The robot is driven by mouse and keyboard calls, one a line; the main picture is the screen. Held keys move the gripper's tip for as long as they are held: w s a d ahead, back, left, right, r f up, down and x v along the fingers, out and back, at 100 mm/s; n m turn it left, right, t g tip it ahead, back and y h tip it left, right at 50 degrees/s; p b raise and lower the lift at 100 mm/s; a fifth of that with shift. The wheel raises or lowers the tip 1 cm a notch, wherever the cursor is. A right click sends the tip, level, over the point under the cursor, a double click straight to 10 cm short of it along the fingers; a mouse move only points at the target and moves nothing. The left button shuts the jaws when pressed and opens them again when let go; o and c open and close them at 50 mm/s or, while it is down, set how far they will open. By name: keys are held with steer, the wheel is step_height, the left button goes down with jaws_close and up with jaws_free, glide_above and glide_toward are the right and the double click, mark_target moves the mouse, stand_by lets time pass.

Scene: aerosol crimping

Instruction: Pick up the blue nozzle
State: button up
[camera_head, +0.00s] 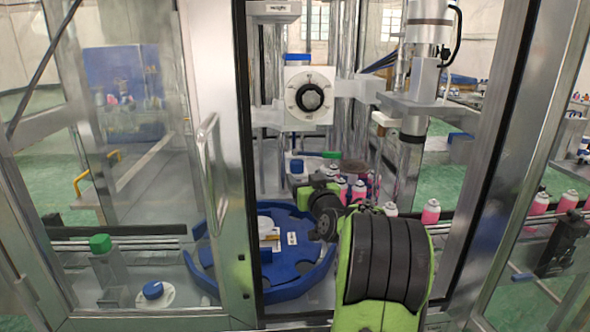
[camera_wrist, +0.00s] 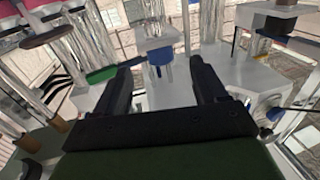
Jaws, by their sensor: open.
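A small blue nozzle (camera_wrist: 160,57) shows in the wrist view against a pale grey block, between the lines of my two fingers. In the head view, a blue cap that looks like the same nozzle (camera_head: 296,166) stands on a grey post behind the round blue table. My gripper (camera_wrist: 160,72) is open in the wrist view. Its black fingers are apart with nothing between them, and I cannot tell how far the nozzle lies beyond the tips. In the head view, my own arm partly hides the gripper.
A green part (camera_head: 331,154) is right of the blue nozzle. Pink cans (camera_head: 431,211) line the conveyor at right. The machine's frame post (camera_head: 222,150) stands left.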

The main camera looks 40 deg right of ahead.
mark_target(299, 169)
steer(key=x, duration=0.7)
steer(key=shift+p, duration=0.4)
steer(key=shift+s+a, duration=0.1)
steer(key=shift+s, duration=0.05)
steer(key=c, duration=1.2)
